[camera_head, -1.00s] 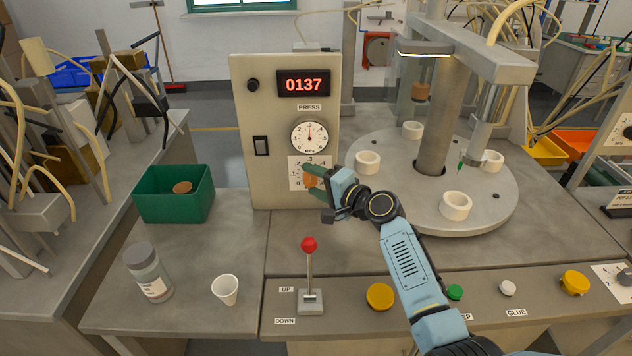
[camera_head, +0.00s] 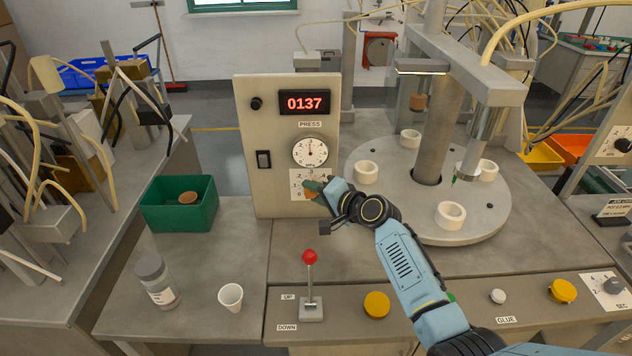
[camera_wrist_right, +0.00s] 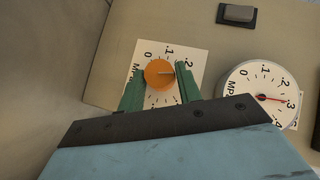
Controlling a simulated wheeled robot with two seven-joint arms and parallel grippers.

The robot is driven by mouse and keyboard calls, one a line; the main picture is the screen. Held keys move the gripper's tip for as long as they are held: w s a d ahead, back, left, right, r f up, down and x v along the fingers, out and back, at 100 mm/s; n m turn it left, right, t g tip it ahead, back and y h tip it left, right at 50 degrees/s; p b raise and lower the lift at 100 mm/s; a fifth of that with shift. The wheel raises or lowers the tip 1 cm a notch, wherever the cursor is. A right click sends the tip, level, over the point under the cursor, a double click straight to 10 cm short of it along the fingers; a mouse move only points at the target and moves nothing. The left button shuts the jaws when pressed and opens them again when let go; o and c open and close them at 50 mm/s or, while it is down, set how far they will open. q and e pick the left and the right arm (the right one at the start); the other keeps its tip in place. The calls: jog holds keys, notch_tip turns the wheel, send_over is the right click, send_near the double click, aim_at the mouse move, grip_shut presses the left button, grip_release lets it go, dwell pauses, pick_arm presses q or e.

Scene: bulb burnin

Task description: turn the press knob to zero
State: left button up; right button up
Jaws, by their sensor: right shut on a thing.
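The orange press knob (camera_wrist_right: 158,74) sits on a white dial plate (camera_wrist_right: 195,58) on the control panel. In the right wrist view my right gripper (camera_wrist_right: 160,83) has its green fingers on both sides of the knob, shut on it. The knob's pale pointer line points to the right, beyond the .2 mark; the 0 mark is at its upper left. In the head view the right gripper (camera_head: 312,189) covers much of the knob and plate. The pressure gauge (camera_head: 310,152) above has its needle pointing straight up. My left gripper is not in view.
A red-topped lever (camera_head: 310,257) stands below the arm. A green bin (camera_head: 160,216), jar (camera_head: 158,285) and white cup (camera_head: 231,297) stand left. A turntable (camera_head: 400,185) is right.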

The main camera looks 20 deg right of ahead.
pick_arm(q)
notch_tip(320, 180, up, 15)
jog(key=p, duration=1.4)
pick_arm(e)
jog(key=n+g+h+b, duration=0.2)
jog(key=n+h+b, duration=0.1)
jog(key=h+b, duration=0.2)
jog(key=a+n+g+h+b, duration=0.1)
jog(key=n+g+h+b, duration=0.1)
jog(key=n+h+b, duration=0.2)
jog(key=a+n+g+h+b, duration=0.1)
jog(key=n+h+b, duration=0.2)
jog(key=h+b, duration=0.4)
jog(key=shift+w+a+g+h+b, duration=0.1)
jog(key=shift+w+g+h+b, duration=0.2)
jog(key=shift+w+g+h, duration=0.15)
pick_arm(q)
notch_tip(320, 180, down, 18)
jog(key=b, duration=0.1)
jog(key=shift+b, duration=0.3)
pick_arm(e)
jog(key=shift+s+r+n+h, duration=0.1)
jog(key=shift+r+n+h, duration=0.05)
jog(key=shift+n+h, duration=0.4)
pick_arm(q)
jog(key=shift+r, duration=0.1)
pick_arm(e)
jog(key=o, duration=1)
